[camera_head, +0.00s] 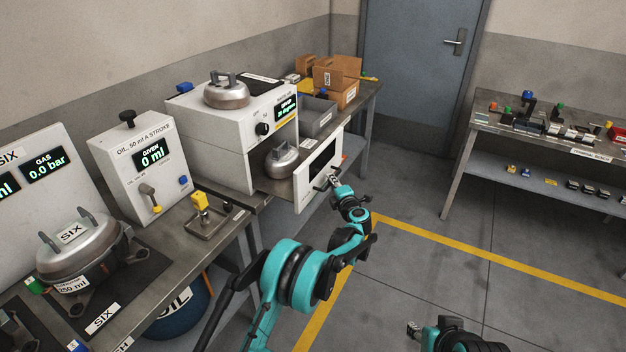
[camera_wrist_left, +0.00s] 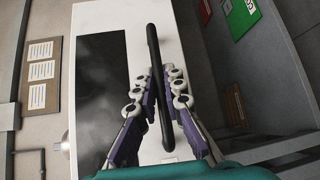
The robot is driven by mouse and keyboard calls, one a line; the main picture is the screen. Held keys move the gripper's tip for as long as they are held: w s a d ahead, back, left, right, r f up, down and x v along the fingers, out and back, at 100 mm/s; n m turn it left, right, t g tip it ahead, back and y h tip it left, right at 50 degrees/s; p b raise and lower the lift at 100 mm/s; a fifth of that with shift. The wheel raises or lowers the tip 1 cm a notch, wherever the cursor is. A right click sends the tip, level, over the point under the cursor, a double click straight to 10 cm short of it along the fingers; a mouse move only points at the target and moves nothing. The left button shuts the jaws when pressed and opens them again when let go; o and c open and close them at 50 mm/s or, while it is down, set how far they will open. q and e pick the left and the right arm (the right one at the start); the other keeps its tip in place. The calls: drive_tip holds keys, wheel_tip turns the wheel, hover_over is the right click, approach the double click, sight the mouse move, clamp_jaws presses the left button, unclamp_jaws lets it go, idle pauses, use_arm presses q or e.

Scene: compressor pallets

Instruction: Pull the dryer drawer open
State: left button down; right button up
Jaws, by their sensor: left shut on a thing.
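The white dryer (camera_head: 218,137) stands on the bench with a lit display and a black knob. Its drawer (camera_head: 305,193) is pulled out toward the aisle, with a dark window in its white front. A metal compressor pot (camera_head: 282,159) shows behind the drawer front. My left gripper (camera_head: 335,182) is at the drawer front. In the left wrist view its fingers (camera_wrist_left: 160,100) are shut on the black bar handle (camera_wrist_left: 153,50), beside the dark window (camera_wrist_left: 102,85). My right gripper (camera_head: 413,327) is low at the bottom of the head view, away from the dryer; its fingers are too small to read.
Another pot (camera_head: 227,93) sits on top of the dryer. The oil station (camera_head: 146,150) and a large pot (camera_head: 82,243) are to the left. Cardboard boxes (camera_head: 338,75) and a grey bin (camera_head: 317,116) stand behind. The floor (camera_head: 440,260) right of the drawer is clear.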

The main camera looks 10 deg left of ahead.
use_arm(q)
drive_tip(key=s+d, duration=0.2)
drive_tip(key=d, duration=0.5)
drive_tip(key=shift+s+d, duration=0.3)
drive_tip(key=shift+s, duration=0.1)
drive_tip(key=c, duration=1.6)
unclamp_jaws()
drive_tip(key=v, duration=1.2)
drive_tip(key=shift+a, duration=0.1)
